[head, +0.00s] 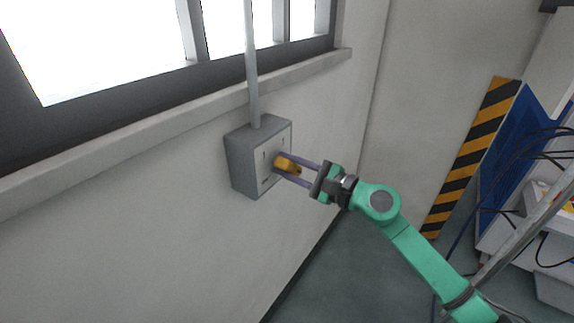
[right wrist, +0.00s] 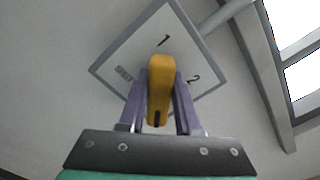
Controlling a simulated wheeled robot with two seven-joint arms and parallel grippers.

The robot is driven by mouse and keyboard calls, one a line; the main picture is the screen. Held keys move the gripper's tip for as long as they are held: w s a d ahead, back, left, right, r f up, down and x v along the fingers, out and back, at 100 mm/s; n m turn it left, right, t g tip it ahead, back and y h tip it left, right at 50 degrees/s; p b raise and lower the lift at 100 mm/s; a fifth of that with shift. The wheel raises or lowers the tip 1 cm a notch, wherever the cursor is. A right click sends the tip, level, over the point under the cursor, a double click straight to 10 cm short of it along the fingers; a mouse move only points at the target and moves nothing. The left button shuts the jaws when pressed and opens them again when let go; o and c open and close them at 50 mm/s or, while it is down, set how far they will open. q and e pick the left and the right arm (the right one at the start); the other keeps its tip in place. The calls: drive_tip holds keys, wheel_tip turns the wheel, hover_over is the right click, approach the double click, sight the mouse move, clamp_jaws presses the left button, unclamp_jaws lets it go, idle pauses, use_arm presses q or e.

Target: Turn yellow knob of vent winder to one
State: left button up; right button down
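The vent winder is a grey box (head: 243,163) on the wall below the window. Its white face plate (right wrist: 127,55) shows "SHUT" at left, "1" at top and "2" at right in the right wrist view. The yellow knob (head: 287,165) juts from the plate; in the right wrist view the knob (right wrist: 159,85) has its far end towards the "1" and a black mark on its near end. My right gripper (head: 288,169) has its purple fingers on both sides of the knob; in the right wrist view the gripper (right wrist: 161,80) looks closed against it. My left gripper is not in view.
A grey pipe (head: 252,60) runs up from the box past the window sill (head: 190,110). A striped black and yellow panel (head: 470,160) and a rack with cables (head: 530,170) stand at the right. The floor (head: 350,270) below the box looks clear.

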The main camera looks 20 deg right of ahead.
drive_tip(key=shift+m, duration=0.5)
drive_tip(key=m, duration=0.3)
drive_tip(key=shift+w+d, duration=0.1)
drive_tip(key=m, duration=0.4)
drive_tip(key=shift+w+d+r, duration=0.1)
drive_tip(key=shift+d+r, duration=0.05)
drive_tip(key=m, duration=0.2)
drive_tip(key=m+p, duration=0.1)
drive_tip(key=m, duration=0.2)
drive_tip(key=shift+w+d, duration=0.15)
drive_tip(key=m, duration=0.2)
drive_tip(key=m+p, duration=0.1)
drive_tip(key=m, duration=0.1)
drive_tip(key=shift+w+d+f+m+p, duration=0.1)
drive_tip(key=shift+d+f+m+p, duration=0.1)
drive_tip(key=shift+m+p, duration=0.15)
drive_tip(key=c, duration=0.6)
unclamp_jaws()
